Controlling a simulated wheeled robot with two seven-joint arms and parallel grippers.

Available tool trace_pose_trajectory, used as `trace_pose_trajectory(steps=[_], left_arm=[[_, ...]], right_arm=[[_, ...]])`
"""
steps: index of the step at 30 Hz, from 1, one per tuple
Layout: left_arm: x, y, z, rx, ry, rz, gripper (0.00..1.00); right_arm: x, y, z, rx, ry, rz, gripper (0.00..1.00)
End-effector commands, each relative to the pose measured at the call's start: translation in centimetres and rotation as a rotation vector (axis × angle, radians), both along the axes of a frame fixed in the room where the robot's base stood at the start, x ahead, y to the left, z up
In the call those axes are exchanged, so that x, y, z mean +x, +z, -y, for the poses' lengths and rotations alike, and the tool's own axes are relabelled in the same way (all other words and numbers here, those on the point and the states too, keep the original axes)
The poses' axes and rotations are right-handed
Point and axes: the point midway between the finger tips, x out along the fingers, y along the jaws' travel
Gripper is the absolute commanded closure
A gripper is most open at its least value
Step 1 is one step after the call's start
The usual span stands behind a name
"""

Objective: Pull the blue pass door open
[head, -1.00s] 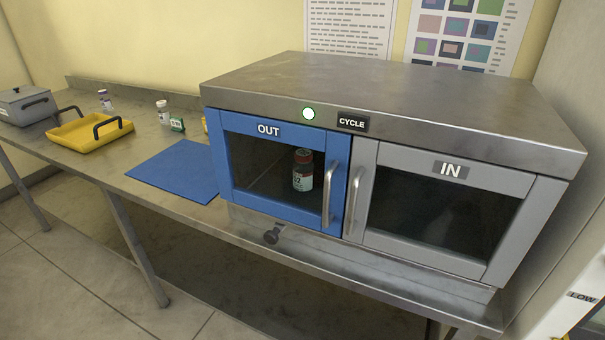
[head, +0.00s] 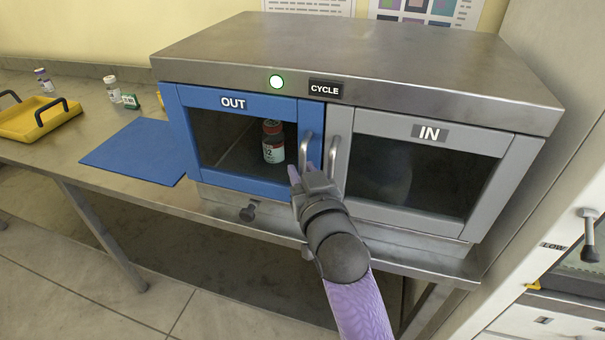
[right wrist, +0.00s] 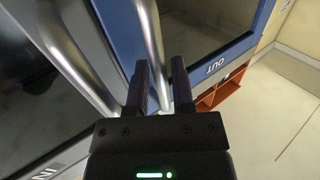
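The blue pass door (head: 240,181), marked OUT, sits closed in the left half of the steel cabinet front. Its upright metal handle (head: 306,148) is on its right edge; it also shows in the right wrist view (right wrist: 149,35). My right gripper (head: 303,174) is at the lower part of this handle. Behind the door's glass stands a bottle (head: 273,145) with a red cap. My left gripper is not in view.
The grey IN door (head: 485,140) is closed, its handle (head: 334,155) close beside the blue door's handle. Floor in front is open. Another appliance (head: 570,250) stands at right.

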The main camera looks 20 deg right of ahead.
Motion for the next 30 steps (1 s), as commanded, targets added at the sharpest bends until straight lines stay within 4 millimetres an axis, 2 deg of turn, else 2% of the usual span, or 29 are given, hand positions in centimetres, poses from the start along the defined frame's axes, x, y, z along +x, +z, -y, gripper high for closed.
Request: trace_pose_trajectory(steps=[8, 13, 30], left_arm=[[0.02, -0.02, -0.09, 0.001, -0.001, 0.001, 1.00], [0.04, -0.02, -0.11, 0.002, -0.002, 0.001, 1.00], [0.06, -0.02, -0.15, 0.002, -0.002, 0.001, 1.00]], right_arm=[[0.27, 0.05, 0.00, 0.000, 0.000, 0.000, 0.70], [0.26, 0.04, 0.00, 0.000, 0.000, 0.000, 1.00], [0.24, 0.01, -0.01, -0.001, 0.000, 0.000, 1.00]])
